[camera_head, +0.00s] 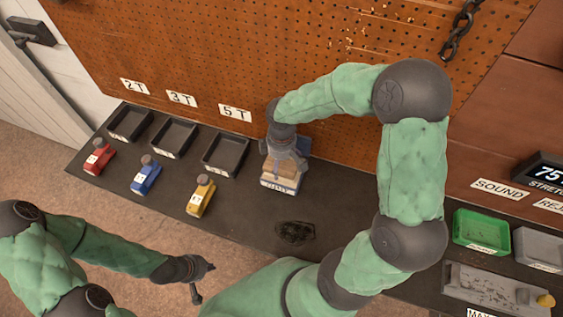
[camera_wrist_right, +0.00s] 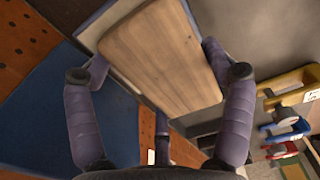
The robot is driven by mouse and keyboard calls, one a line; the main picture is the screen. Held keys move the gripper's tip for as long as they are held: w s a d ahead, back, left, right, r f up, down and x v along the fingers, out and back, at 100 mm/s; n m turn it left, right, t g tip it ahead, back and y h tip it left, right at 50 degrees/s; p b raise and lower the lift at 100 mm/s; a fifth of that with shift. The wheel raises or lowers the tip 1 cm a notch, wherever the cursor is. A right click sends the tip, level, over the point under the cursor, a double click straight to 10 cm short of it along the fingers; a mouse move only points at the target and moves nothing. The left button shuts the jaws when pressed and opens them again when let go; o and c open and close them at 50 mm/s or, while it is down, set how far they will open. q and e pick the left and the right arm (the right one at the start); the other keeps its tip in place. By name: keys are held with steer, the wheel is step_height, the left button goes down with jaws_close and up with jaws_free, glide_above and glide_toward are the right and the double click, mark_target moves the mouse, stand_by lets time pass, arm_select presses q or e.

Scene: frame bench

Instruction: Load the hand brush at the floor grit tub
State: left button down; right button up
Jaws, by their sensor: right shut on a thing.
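My right gripper (camera_head: 283,163) is at the back of the bench, its fingers on either side of a wooden-topped block, which I take to be the hand brush (camera_head: 280,178). In the right wrist view the wooden top (camera_wrist_right: 160,55) fills the space between the fingers (camera_wrist_right: 160,85). A pale labelled front shows at the block's lower edge; its text is too small to read. I cannot tell whether this is the brush itself or a tub under it. No floor grit tub can be clearly identified. My left gripper (camera_head: 205,283) is open and empty in front of the bench.
Three black trays (camera_head: 226,153) line the back left, with a red (camera_head: 97,160), a blue (camera_head: 146,179) and a yellow labelled tool (camera_head: 201,198) before them. A dark rough patch (camera_head: 296,233) marks the bench. A green tray (camera_head: 481,231) and grey tray (camera_head: 540,249) stand right.

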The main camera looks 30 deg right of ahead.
steer(key=shift+r+p, duration=1.7)
steer(key=shift+r, duration=0.55)
steer(key=w+a+f+m, duration=0.3)
steer(key=w+a+m, duration=0.2)
steer(key=a+m, duration=0.2)
steer(key=shift+f+m, duration=0.15)
steer(key=shift+m, duration=0.45)
